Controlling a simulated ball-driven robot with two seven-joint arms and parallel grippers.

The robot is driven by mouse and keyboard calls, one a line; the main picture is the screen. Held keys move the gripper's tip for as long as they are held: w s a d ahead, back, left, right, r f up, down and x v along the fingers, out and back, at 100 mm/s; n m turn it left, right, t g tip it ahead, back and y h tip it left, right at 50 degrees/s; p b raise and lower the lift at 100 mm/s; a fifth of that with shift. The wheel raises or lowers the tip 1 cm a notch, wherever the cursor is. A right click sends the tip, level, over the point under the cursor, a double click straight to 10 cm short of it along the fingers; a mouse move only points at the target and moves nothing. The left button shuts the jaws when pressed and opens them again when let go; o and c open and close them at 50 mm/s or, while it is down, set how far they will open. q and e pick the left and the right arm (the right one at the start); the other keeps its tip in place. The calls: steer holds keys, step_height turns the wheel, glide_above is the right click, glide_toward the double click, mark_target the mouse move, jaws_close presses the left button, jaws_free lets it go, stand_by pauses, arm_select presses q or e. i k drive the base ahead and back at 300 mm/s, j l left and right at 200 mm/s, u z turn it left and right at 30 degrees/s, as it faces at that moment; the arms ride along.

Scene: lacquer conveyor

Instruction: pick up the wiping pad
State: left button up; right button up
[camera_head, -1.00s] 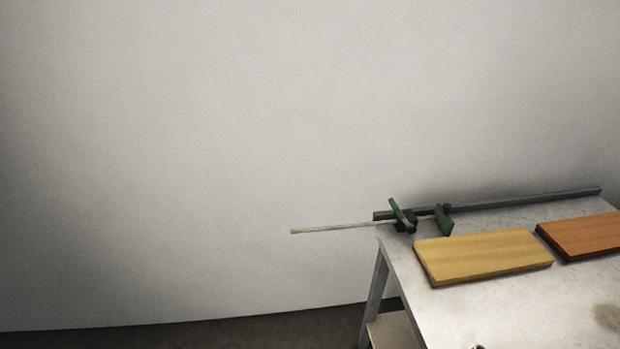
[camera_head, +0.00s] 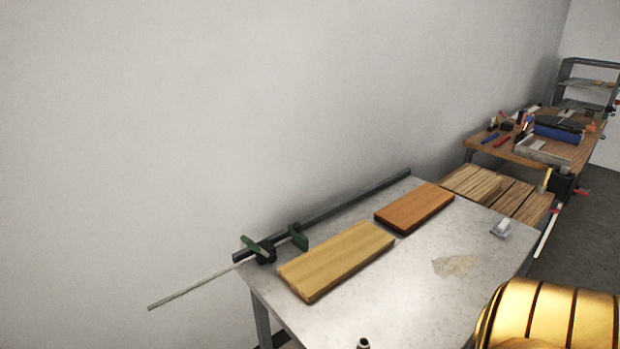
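A small white block-like object (camera_head: 502,228) sits near the right edge of the grey table (camera_head: 400,290). It may be the wiping pad, but it is too small to tell. A flat beige patch (camera_head: 454,265) lies on the tabletop to its lower left; I cannot tell if it is a cloth or a stain. Neither of my grippers is in view.
A yellowish board (camera_head: 336,260) and an orange-brown board (camera_head: 414,206) lie on the table. A green-jawed clamp (camera_head: 267,247) juts past its left edge beside a dark rail (camera_head: 340,208). Wooden slats (camera_head: 500,190) and a cluttered workbench (camera_head: 500,152) stand behind right.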

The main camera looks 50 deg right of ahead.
mark_target(501, 230)
steer(key=z, duration=2.75)
